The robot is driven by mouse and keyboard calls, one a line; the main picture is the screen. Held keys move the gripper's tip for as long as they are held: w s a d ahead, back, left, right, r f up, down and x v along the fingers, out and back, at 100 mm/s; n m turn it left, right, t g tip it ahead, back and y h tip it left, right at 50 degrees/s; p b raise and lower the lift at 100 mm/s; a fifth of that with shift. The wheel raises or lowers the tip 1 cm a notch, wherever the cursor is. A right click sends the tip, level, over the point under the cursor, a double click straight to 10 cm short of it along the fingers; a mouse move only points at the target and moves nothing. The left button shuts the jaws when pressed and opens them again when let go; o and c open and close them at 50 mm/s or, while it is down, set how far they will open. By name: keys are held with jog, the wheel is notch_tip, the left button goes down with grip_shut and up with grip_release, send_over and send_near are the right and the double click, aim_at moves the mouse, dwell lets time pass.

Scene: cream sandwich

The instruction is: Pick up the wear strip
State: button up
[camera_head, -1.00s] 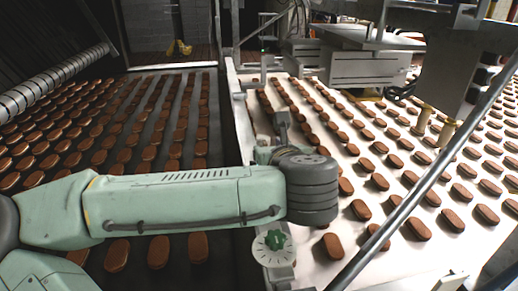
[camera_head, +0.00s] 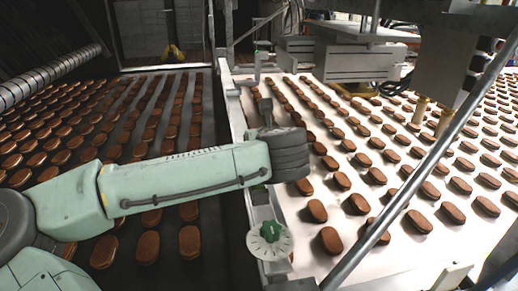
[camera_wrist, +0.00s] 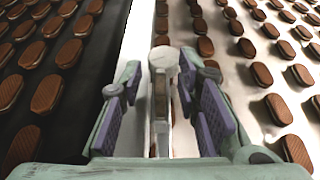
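In the wrist view my gripper (camera_wrist: 160,82) is open, its two lavender-padded fingers spread apart. A pale grey upright piece with a rounded top (camera_wrist: 162,60) stands between the fingers, with a gap visible on each side. I cannot tell for sure whether this is the wear strip or part of the rail fittings. In the head view my arm reaches across the dark belt to the pale rail (camera_head: 236,118) between the two belts. My dark wrist hides part of the rail, and the fingers are not clear there.
A dark belt (camera_head: 219,150) on the left and a white belt (camera_head: 300,215) on the right carry rows of brown sandwiches. A round dial with a green knob (camera_head: 270,232) sits on the near rail. A diagonal metal bar (camera_head: 425,180) crosses the right foreground.

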jog(key=shift+c, duration=0.5)
grip_shut()
